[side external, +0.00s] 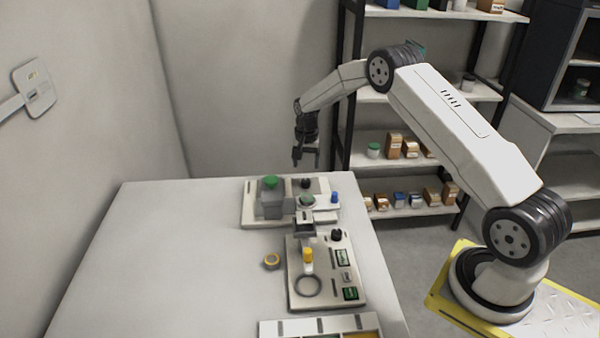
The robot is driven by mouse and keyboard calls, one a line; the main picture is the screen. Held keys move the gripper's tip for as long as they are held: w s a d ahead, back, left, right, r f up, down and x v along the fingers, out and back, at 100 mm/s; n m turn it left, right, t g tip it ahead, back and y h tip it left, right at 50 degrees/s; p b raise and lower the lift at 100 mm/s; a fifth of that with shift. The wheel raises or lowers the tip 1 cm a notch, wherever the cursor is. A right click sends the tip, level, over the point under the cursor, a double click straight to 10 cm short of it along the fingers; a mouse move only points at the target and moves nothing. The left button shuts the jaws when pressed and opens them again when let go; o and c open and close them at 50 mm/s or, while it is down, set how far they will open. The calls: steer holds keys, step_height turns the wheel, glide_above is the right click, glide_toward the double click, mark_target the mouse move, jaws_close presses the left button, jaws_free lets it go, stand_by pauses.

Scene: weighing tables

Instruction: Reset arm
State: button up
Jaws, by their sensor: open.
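My gripper (306,156) hangs at the end of the raised arm, above the far edge of the white table (150,260). It points down, and its jaws are apart with nothing seen between them. It is clear of the devices below. A far device plate (250,216) carries a grey block with a green top (270,183), a dark knob and a blue piece (334,197). A nearer panel (325,296) holds a yellow-topped piece (308,259), a black knob (337,235), a dark ring and small green displays.
A yellow-brown ring (272,261) lies left of the nearer panel. A white tray (290,328) with a yellow compartment is at the front edge of view. Shelves (400,150) with boxes and jars stand behind the table. The table's left side is bare.

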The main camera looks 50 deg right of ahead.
steer(key=shift+r, duration=0.7)
steer(key=shift+s+a+r, duration=0.15)
steer(key=shift+a+r, duration=0.2)
steer(key=shift+a, duration=0.1)
steer(key=s+a+r+n+t, duration=0.1)
steer(key=s+a+r+n, duration=0.35)
steer(key=s+a, duration=0.35)
steer(key=s+a+r+n+t, duration=0.1)
steer(key=s+a+r+n, duration=0.35)
steer(key=s+a, duration=0.3)
steer(key=s+a+n, duration=0.2)
steer(key=s+a, duration=0.1)
steer(key=s, duration=0.7)
steer(key=shift+s+r+n+t, duration=0.25)
steer(key=shift+s+n+t, duration=0.05)
steer(key=shift+s, duration=0.05)
steer(key=shift+w+a, duration=0.1)
steer(key=shift+w, duration=0.05)
